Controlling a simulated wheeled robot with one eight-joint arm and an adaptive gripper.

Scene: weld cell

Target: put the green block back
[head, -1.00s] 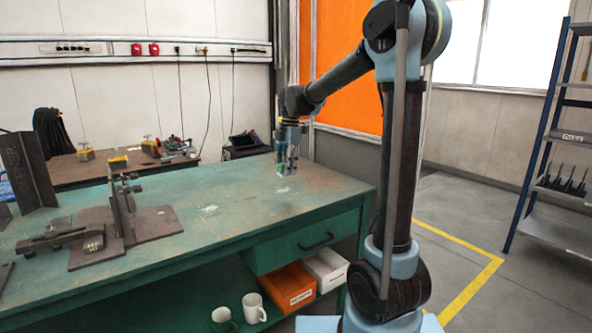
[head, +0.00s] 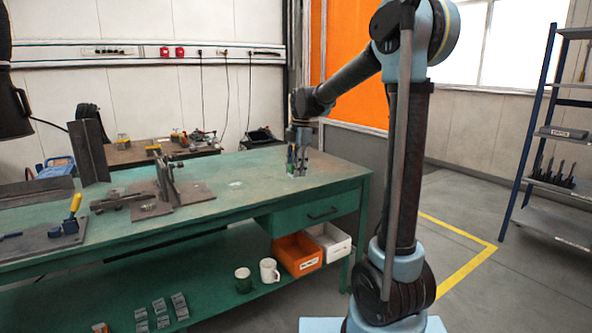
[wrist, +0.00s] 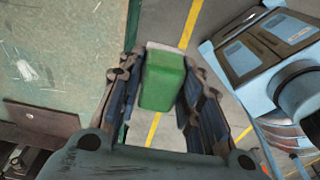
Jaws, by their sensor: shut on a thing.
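The green block (wrist: 163,82) sits between the two fingers of my gripper (head: 298,170) and fills the gap between them in the wrist view. My gripper is shut on it. In the head view my gripper points down over the right end of the green workbench (head: 255,190), near its back edge. The block is hard to make out there, and I cannot tell how far it is above the bench top. In the wrist view, floor with a yellow line shows beyond the block.
A dark clamp fixture (head: 165,185) stands left of my gripper on the bench. A lower shelf holds two mugs (head: 269,271), an orange bin (head: 298,256), a white bin (head: 331,241) and several grey blocks (head: 160,306). Shelving (head: 535,180) stands at right. The bench around my gripper is clear.

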